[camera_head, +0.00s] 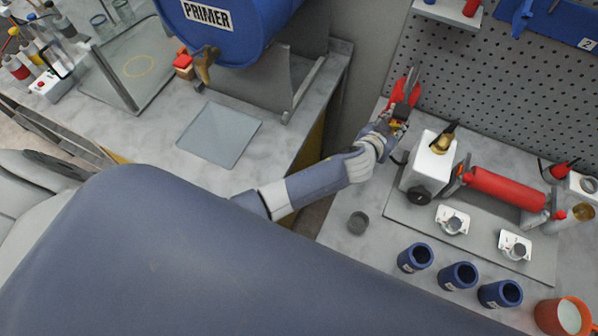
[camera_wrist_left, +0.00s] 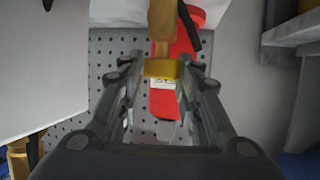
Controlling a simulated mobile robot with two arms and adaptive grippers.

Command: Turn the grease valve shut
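A brass fitting with a black lever (camera_head: 443,141) stands on top of the white block at the left end of the red roller; it looks like the grease valve, but I cannot be sure. My left gripper (camera_head: 395,124) is to its left, apart from it. A yellow piece (camera_wrist_left: 162,68) sits between the left fingertips in the left wrist view, with a brass-coloured bar above it. Whether the fingers press on it is not clear. A red tool with a dark handle (camera_head: 404,90) is just beyond the gripper and shows in the wrist view (camera_wrist_left: 165,100). My right gripper is not in view.
The white block (camera_head: 430,165) and red roller (camera_head: 506,187) stand on a grey plate. A pegboard (camera_head: 500,75) rises behind. A blue PRIMER drum (camera_head: 225,30) is on the left bench.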

